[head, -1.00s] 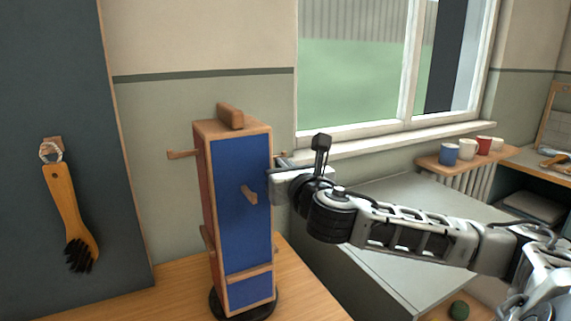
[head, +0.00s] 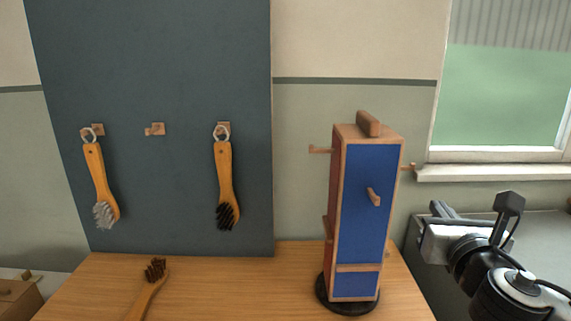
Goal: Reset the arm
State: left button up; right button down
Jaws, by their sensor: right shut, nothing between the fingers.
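My right gripper (head: 428,235) is at the right of the head view, beside the blue and red wooden tower and apart from it. Its fingers are shut with nothing visible between them. My left gripper does not show. The tower (head: 368,220) stands upright on a round black base (head: 345,298) on the wooden table, with wooden pegs on its sides. One brush with pale bristles (head: 100,185) and one with black bristles (head: 224,180) hang by rings from hooks on the dark board. A third brush (head: 150,287) with dark bristles lies on the table.
The dark board (head: 185,60) stands behind the wooden table (head: 235,290). An empty hook (head: 155,130) is between the hanging brushes. The table between the lying brush and the tower is clear. A window sill (head: 490,173) is at the right, and a box (head: 18,302) at lower left.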

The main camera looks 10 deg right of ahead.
jog(key=s+a+f+m+g+y, duration=0.1)
jog(key=a+f+m+g+y, duration=0.2)
jog(key=f, duration=0.5)
jog(key=s+a+f+m+y, duration=0.1)
jog(key=a+f+m, duration=0.2)
jog(key=f+m, duration=0.4)
jog(key=s+a+f+m+g+y, duration=0.2)
jog(key=a+f+m, duration=0.1)
jog(key=f, duration=0.6)
jog(key=s+a+f+m+g+y, duration=0.1)
jog(key=s+a+f+m, duration=0.3)
jog(key=s+f+m, duration=0.2)
jog(key=s+a+f+m+g, duration=0.1)
jog(key=s+a+f+m, duration=0.3)
jog(key=m, duration=0.7)
notch_tip(320, 180, down, 4)
jog(key=shift+s+a+f+y, duration=0.1)
jog(key=shift+s+a+y, duration=0.3)
jog(key=shift+s, duration=0.85)
